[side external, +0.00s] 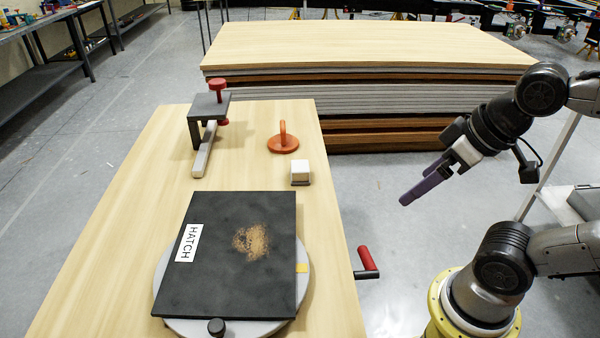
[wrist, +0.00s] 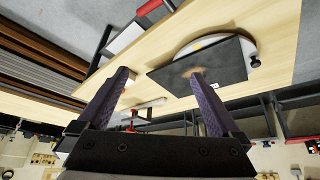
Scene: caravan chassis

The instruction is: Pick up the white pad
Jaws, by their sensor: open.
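The white pad (side external: 300,170) is a small white block with a darker layer at its bottom. It sits on the wooden table near its right edge, behind the black hatch board. My gripper (side external: 416,186) has purple fingers and is in the air to the right of the table, apart from the pad. In the wrist view my gripper's fingers (wrist: 159,76) are spread with nothing between them.
The black HATCH board (side external: 215,270), with a brown dusty patch, lies on a round white turntable (side external: 162,285). An orange suction-type handle (side external: 283,143) and a clamp (side external: 209,106) stand behind. A red-handled crank (side external: 367,260) juts from the table's right edge. Stacked sheets (side external: 360,45) stand beyond.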

